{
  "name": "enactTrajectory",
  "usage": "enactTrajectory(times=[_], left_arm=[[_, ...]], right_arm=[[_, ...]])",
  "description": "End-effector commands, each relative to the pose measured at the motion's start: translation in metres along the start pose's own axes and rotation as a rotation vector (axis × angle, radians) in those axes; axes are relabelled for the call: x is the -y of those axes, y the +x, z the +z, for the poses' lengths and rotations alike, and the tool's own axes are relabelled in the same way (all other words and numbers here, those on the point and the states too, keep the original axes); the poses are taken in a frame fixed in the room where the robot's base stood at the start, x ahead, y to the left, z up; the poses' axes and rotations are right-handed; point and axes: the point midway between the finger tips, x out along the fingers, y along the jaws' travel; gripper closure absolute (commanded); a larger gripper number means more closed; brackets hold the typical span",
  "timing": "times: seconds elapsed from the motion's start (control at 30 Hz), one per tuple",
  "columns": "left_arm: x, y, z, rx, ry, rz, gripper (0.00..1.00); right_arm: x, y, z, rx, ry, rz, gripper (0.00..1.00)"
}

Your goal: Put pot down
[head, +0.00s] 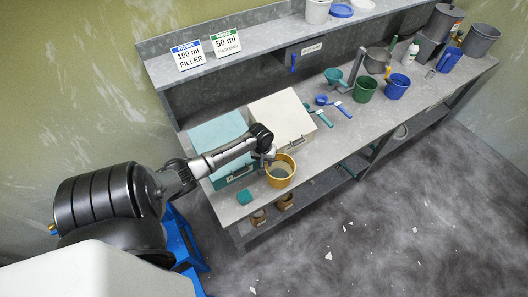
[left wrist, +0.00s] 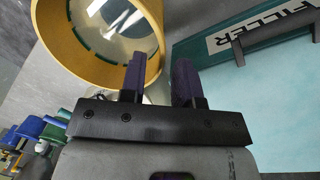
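The yellow-orange pot (head: 281,176) is near the bench's front edge, in front of the bins, and looks upright on the bench top. In the left wrist view the pot (left wrist: 72,62) fills the upper left; its mouth shows a pale inside with green marks. My left gripper (head: 264,152) is at the pot's back left rim. In the wrist view its two dark fingers (left wrist: 160,82) stand apart, one overlapping the pot's rim and the other outside it. I see a gap between them and no clear grip on the wall. My right gripper is out of view.
A teal bin (head: 215,134) and a white bin (head: 283,118) stand behind the pot on the grey bench (head: 330,150). Blue and teal scoops (head: 335,104) and several buckets are farther right.

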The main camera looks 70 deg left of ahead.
Motion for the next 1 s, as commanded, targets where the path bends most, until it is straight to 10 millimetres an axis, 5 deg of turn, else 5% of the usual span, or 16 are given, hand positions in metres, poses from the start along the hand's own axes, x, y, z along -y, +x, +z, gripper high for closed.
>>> enactTrajectory(times=[0.3, 0.57, 0.67, 0.8, 1.0], left_arm=[[0.000, -0.053, 0.000, -0.002, 0.002, 0.000, 0.70], [-0.004, -0.064, 0.015, 0.001, 0.052, -0.010, 0.70], [-0.014, -0.050, 0.059, -0.004, 0.208, -0.035, 0.70], [-0.035, -0.036, 0.156, -0.028, 0.540, -0.052, 0.70], [-0.059, -0.062, 0.275, -0.107, 0.917, -0.008, 0.70]], right_arm=[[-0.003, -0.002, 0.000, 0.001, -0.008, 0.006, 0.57], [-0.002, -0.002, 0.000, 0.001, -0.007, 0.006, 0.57], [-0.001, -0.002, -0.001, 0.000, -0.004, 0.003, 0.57], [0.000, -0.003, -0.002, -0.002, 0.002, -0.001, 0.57], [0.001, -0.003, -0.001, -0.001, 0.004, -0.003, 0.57]])
